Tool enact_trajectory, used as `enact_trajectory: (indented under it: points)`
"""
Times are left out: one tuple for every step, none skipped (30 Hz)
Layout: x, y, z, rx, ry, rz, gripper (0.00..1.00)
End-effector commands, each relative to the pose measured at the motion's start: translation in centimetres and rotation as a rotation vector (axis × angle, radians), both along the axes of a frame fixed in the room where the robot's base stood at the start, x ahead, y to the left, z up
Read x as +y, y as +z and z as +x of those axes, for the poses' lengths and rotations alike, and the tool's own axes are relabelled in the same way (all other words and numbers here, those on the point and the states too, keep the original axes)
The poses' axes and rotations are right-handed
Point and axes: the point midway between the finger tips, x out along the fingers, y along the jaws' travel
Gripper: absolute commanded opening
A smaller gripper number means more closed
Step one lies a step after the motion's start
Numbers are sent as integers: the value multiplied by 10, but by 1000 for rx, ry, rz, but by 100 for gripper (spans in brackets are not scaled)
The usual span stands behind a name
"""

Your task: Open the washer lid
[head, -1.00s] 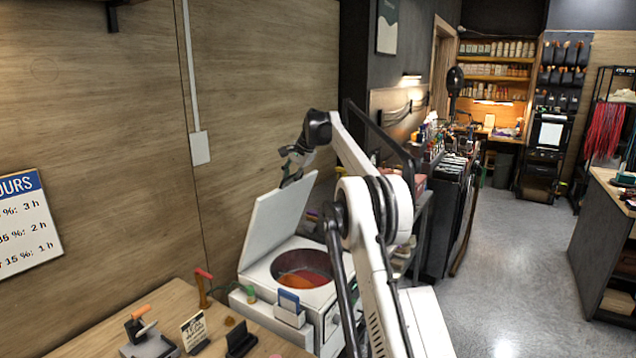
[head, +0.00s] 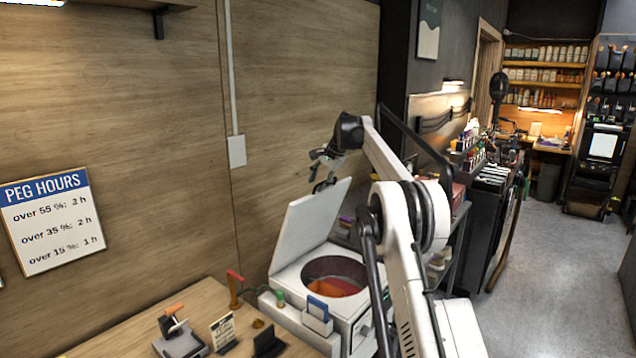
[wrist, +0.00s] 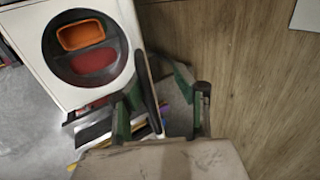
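The washer (head: 290,275) is a white box with a round tub opening in its top. Its white lid (head: 308,228) stands raised, tilted up on the wall side. My gripper (head: 324,184) is at the lid's upper edge. In the wrist view the washer (wrist: 125,20) is at upper left, and a thin slab that looks like the lid edge-on (wrist: 149,90) passes between the fingers, close to the left one. My gripper (wrist: 166,105) is open, its green-sided fingers apart. Exact finger contact with the lid is unclear. Orange and red contents (head: 335,286) show in the tub.
A wooden table (head: 190,308) with a red-handled tool (head: 235,287), small sign (head: 222,331) and a dark stand (head: 268,342) is in front. A blue card holder (head: 317,314) sits at the washer's front. The wood wall (head: 300,100) is close behind the lid.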

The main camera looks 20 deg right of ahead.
Motion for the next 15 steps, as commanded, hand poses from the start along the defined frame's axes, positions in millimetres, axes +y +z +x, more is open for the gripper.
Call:
enact_trajectory:
  points:
    - [0, 0, 0, 0, 0, 0, 28]
    - [0, 0, 0, 0, 0, 0, 28]
    - [0, 0, 0, 0, 0, 0, 28]
    - [0, 1, -1, 0, 0, 0, 28]
    - [-1, 3, -1, 0, 0, 0, 28]
    - [-1, 5, -3, 0, 0, 0, 28]
    - [-2, 8, -4, 0, -1, 0, 28]
    - [-3, 11, -6, 0, -1, 0, 28]
    - [-5, 17, -9, 0, -1, 0, 28]
    - [-6, 21, -11, 0, -1, 0, 28]
    - [-7, 26, -14, 0, -2, 0, 28]
    - [-9, 32, -17, 0, -2, 0, 28]
    - [-10, 38, -20, 0, -2, 0, 28]
    - [-11, 43, -23, 0, -1, 0, 28]
    - [-13, 50, -27, -1, -1, 1, 28]
